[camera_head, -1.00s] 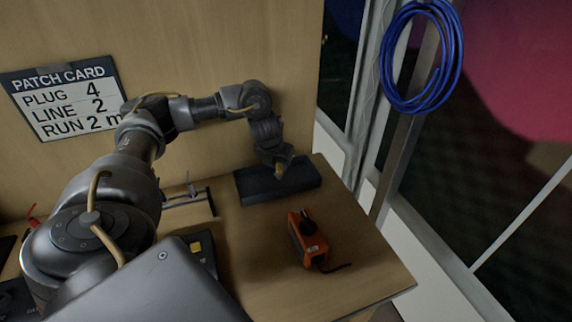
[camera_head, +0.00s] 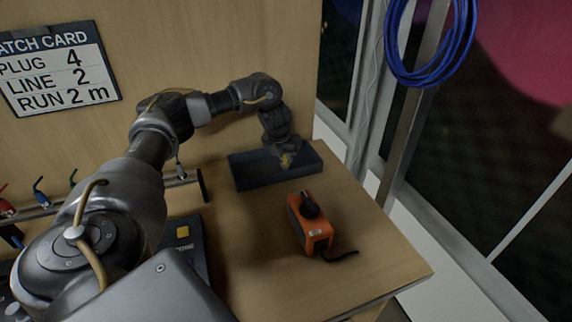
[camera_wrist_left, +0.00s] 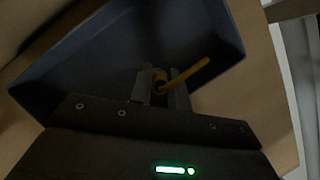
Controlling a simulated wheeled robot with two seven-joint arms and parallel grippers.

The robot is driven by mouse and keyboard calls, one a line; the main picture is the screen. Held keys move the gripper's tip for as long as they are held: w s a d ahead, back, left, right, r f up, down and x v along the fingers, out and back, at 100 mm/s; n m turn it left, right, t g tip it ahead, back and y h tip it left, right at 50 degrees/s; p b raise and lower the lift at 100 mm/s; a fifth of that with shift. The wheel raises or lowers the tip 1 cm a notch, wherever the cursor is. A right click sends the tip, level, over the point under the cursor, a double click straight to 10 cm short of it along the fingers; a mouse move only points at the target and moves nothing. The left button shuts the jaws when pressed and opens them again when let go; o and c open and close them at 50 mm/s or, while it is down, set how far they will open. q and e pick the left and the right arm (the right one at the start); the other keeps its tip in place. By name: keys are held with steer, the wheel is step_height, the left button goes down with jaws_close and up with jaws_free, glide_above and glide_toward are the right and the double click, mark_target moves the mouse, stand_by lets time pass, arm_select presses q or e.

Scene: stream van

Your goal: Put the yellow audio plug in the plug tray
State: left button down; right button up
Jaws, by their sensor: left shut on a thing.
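My left gripper (camera_head: 287,157) reaches in from the left over the dark plug tray (camera_head: 245,174) at the back right of the wooden table. It is shut on the yellow audio plug (camera_head: 286,160). In the left wrist view the yellow plug (camera_wrist_left: 190,76) sits between the two fingers (camera_wrist_left: 163,88) and sticks out to the upper right. The tray's dark walls (camera_wrist_left: 225,30) surround it in that view. I cannot tell whether the plug touches the tray floor. My right gripper is not in view.
Red, blue and green plugs (camera_head: 40,192) stand at the left by a rail. A patch card (camera_head: 60,70) hangs on the wall. A blue cable coil (camera_head: 432,50) hangs at right.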

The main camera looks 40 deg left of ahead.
arm_select(q)
steer(key=shift+a+f, duration=0.3)
steer(key=shift+f, duration=0.45)
steer(key=shift+s+a, duration=0.1)
steer(key=shift+s, duration=0.05)
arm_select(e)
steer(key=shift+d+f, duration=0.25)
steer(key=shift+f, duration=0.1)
arm_select(q)
steer(key=c, duration=1.3)
jaws_free()
steer(key=shift+f, duration=0.2)
steer(key=p+v, duration=0.1)
steer(key=v, duration=0.3)
steer(key=p+v, duration=0.1)
steer(key=v, duration=0.3)
steer(key=d+p+v, duration=0.1)
steer(key=p+v, duration=0.1)
steer(key=v, duration=0.3)
steer(key=shift+w, duration=0.3)
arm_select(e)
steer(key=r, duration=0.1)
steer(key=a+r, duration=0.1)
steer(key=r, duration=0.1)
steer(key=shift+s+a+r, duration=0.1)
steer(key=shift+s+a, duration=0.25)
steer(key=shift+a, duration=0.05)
